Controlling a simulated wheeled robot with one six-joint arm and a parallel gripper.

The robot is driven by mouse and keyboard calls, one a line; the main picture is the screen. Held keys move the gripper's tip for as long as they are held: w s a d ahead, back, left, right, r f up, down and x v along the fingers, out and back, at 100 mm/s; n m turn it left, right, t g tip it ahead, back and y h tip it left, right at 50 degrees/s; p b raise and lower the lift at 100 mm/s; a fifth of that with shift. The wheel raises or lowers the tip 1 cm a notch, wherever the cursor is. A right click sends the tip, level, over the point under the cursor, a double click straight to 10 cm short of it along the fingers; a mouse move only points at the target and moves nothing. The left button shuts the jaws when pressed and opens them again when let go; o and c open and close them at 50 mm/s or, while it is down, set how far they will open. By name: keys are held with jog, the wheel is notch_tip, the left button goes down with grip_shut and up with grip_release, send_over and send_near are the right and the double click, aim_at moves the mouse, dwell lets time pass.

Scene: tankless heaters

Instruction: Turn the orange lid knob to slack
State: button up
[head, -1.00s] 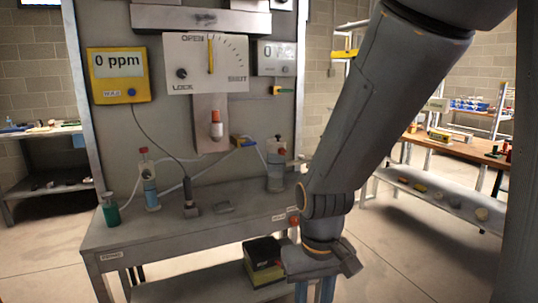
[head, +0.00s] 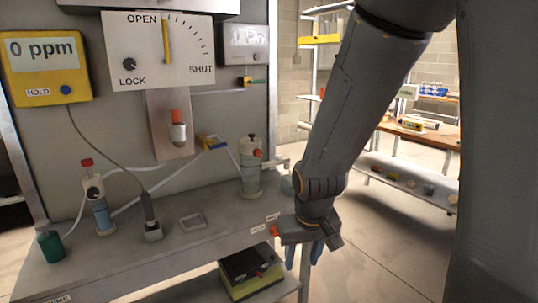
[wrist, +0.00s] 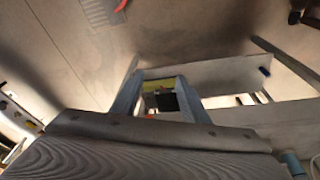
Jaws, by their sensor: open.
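An orange knob (head: 272,230) shows at the right end of the bench's front edge, beside small labels. Another small orange knob (head: 257,153) sits on the side of the grey canister (head: 250,178) at the back right of the bench. I cannot tell which is the lid knob, nor read a slack mark. My gripper (head: 304,255) hangs pointing down, just right of the bench's front right corner, apart from both knobs. Its two blue-grey fingers are spread and empty. They also show in the wrist view (wrist: 158,82).
The grey bench (head: 215,240) carries hoses, bottles and a small tray (head: 192,222). A black and yellow box (head: 250,272) stands on its lower shelf. A dial plate (head: 160,50) and a yellow meter (head: 45,52) hang above. Open floor (head: 375,255) lies to the right.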

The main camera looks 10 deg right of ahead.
jog(key=w+d+r+t+p, duration=0.15)
jog(key=w+t, duration=0.25)
jog(key=w, duration=0.7)
jog(key=w+d+r+t+p, duration=0.1)
jog(key=w+r+t+p, duration=0.15)
jog(key=w, duration=0.75)
jog(key=t+y+p, duration=0.2)
jog(key=t+y, duration=0.3)
jog(key=t, duration=0.3)
send_near(259, 155)
jog(key=p+x, duration=0.2)
jog(key=x, duration=0.6)
jog(key=shift+w, duration=0.1)
grip_shut()
